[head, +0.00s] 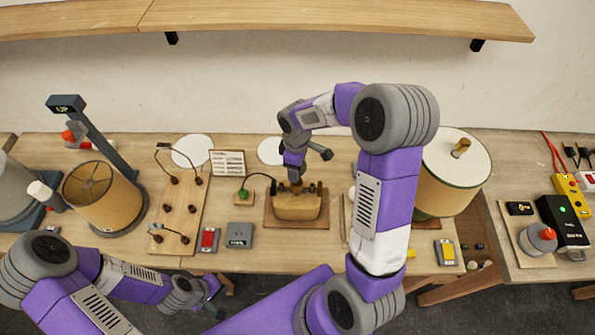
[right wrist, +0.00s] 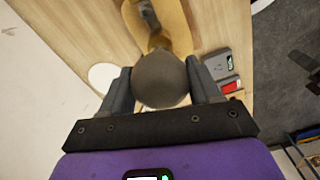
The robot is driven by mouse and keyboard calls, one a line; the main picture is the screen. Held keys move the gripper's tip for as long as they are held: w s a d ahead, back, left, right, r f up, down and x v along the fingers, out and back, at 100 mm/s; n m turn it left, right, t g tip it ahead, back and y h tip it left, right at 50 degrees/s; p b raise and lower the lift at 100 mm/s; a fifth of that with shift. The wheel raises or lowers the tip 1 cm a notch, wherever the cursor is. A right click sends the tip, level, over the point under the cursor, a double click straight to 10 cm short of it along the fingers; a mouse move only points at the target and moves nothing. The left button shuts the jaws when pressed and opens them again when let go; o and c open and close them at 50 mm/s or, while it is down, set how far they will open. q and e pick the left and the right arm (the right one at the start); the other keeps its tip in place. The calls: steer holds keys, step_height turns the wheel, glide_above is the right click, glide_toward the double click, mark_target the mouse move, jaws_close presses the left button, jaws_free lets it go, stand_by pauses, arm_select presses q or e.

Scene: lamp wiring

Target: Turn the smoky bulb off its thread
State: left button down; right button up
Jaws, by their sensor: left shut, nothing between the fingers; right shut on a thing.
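The smoky bulb (right wrist: 162,80) is a grey-brown globe between the two fingers of my right gripper (right wrist: 163,90) in the right wrist view. The gripper is shut on it. Behind the bulb is a tan lamp body (right wrist: 178,22); whether the bulb still sits in its thread is hidden. In the head view, my right gripper (head: 294,176) points down just above the tan lamp body (head: 297,206), which stands on a brown board (head: 272,222). The bulb is mostly hidden there. My left gripper (head: 213,296) is shut and empty, low at the table's front edge.
A wooden board with sockets and wire (head: 181,205) and a drum-shade lamp (head: 103,195) stand left. A red switch (head: 208,239) and grey box (head: 239,235) lie near the front edge. A large shaded lamp (head: 453,172) stands right, beside my right arm.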

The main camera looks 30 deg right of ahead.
steer(key=shift+r+p, duration=1.1)
steer(key=shift+r, duration=0.55)
